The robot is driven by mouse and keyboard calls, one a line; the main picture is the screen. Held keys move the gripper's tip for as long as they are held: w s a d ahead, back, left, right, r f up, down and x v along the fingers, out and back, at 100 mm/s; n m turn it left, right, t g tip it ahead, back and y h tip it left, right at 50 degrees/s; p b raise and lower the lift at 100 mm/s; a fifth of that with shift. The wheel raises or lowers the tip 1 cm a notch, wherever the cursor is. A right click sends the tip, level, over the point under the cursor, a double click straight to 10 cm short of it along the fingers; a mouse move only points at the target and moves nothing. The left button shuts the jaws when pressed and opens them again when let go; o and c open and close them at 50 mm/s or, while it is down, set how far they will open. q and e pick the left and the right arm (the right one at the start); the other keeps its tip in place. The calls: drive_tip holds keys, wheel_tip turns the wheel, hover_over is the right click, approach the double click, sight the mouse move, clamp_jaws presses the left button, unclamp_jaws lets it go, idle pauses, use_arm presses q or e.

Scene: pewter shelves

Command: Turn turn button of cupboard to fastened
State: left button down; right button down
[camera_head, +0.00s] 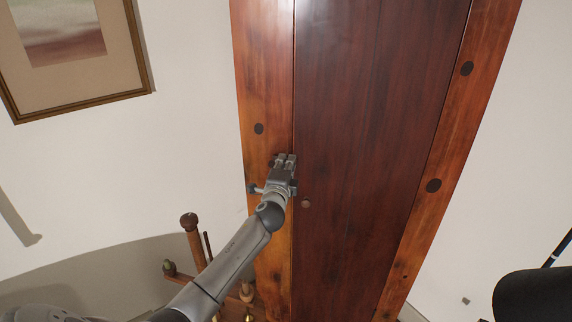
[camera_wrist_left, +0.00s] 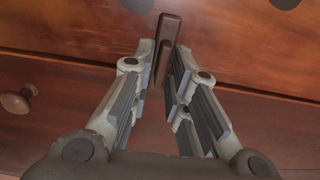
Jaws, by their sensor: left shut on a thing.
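The cupboard (camera_head: 380,110) is tall, reddish-brown wood, with a dark door panel inside a lighter frame. Its turn button (camera_wrist_left: 167,45) is a small dark wooden bar in the left wrist view. The bar lies across the seam between frame and door. My left gripper (camera_head: 285,160) is at the seam on the door's left side. In the left wrist view the left gripper's fingers (camera_wrist_left: 165,65) are closed around the bar, one on each side. In the head view the gripper hides most of the bar. My right gripper is not in view.
A round wooden knob (camera_head: 306,203) is on the door just below and right of the left gripper, and the knob (camera_wrist_left: 17,100) shows in the left wrist view. A wooden stand (camera_head: 192,238) is at lower left. A framed picture (camera_head: 140,45) hangs on the left wall.

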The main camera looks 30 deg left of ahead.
use_arm(q)
drive_tip(key=shift+f, duration=0.1)
drive_tip(key=c, duration=1.6)
unclamp_jaws()
drive_tip(key=shift+s, duration=0.1)
drive_tip(key=v, duration=1.1)
drive_tip(key=shift+s+d, duration=0.15)
drive_tip(key=shift+s, duration=0.25)
